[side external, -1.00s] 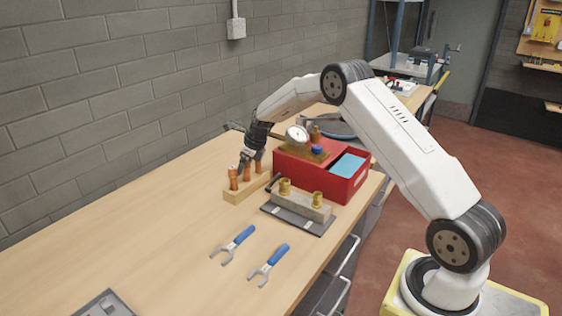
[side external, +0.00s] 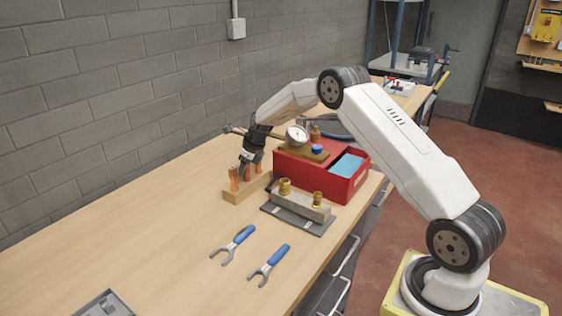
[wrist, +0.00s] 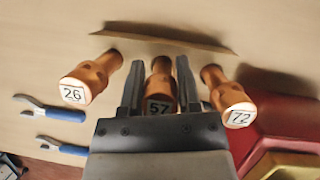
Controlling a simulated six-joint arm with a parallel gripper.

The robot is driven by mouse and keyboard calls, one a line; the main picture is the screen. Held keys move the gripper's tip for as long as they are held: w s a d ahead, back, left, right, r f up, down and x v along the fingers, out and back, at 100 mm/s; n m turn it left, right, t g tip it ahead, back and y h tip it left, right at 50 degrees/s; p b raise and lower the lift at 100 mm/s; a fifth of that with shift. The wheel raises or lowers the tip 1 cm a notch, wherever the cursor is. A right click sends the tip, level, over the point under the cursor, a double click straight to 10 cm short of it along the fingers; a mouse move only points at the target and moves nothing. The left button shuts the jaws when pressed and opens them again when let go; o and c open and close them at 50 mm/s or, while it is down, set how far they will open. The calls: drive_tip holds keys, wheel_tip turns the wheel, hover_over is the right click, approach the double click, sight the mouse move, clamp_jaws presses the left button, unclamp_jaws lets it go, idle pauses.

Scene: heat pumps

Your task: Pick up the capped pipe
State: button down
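Three upright copper pipes stand in a row in a wooden block (side external: 240,197). In the wrist view their end faces carry labels: 26 on the left pipe (wrist: 90,78), 57 on the middle pipe (wrist: 160,82), 72 on the right pipe (wrist: 228,95). I cannot tell from the ends which one is the capped pipe. My gripper (wrist: 159,62) is open, with one finger on each side of the middle pipe and a gap showing beside it. In the side view my gripper (side external: 246,160) is low over the block and partly hides the pipes.
A red box (side external: 340,185) with a gauge (side external: 297,134) on top stands close right of the block. A grey plate (side external: 300,220) with brass fittings lies in front of the box. Two blue-handled wrenches (side external: 243,235) (side external: 279,255) lie nearer the camera. The left bench is mostly clear.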

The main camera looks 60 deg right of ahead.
drive_tip(key=shift+r, duration=0.1)
drive_tip(key=shift+r, duration=4.95)
drive_tip(key=shift+s+d+r, duration=0.1)
drive_tip(key=shift+s+r, duration=0.25)
drive_tip(key=shift+s, duration=0.05)
drive_tip(key=s+r, duration=0.7)
drive_tip(key=s, duration=0.6)
drive_tip(key=shift+s+r, duration=0.15)
drive_tip(key=shift+s, duration=0.15)
drive_tip(key=shift+f, duration=1.05)
drive_tip(key=shift+f, duration=0.2)
